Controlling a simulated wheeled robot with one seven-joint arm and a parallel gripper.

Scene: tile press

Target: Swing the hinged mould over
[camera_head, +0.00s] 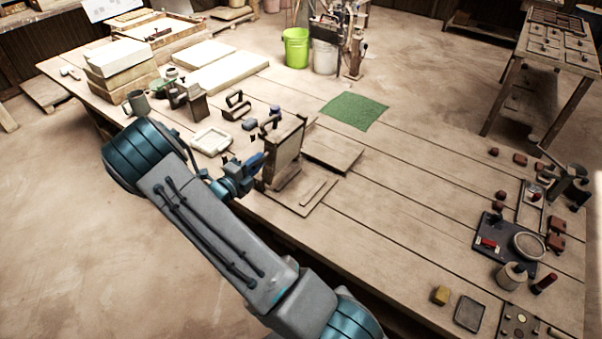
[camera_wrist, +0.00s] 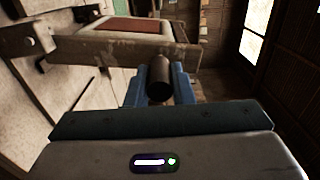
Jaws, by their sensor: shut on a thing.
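The hinged mould (camera_head: 283,150) stands raised, close to upright, on the worktable, with a board (camera_head: 305,198) at its foot. In the wrist view the mould (camera_wrist: 95,45) shows as a wooden frame around a pale surface with a reddish-brown panel. My gripper (camera_head: 259,164) is at the mould's left side in the head view. In the wrist view its blue fingers (camera_wrist: 160,88) are shut on a dark round handle (camera_wrist: 160,70) in front of the frame. The hinge is not clearly visible.
A flat board (camera_head: 335,148) lies right of the mould, and a green mat (camera_head: 354,111) lies behind it. A white tray (camera_head: 210,141) and small tools are close on the left. Dark trays and small blocks are at the far right. The table between is clear.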

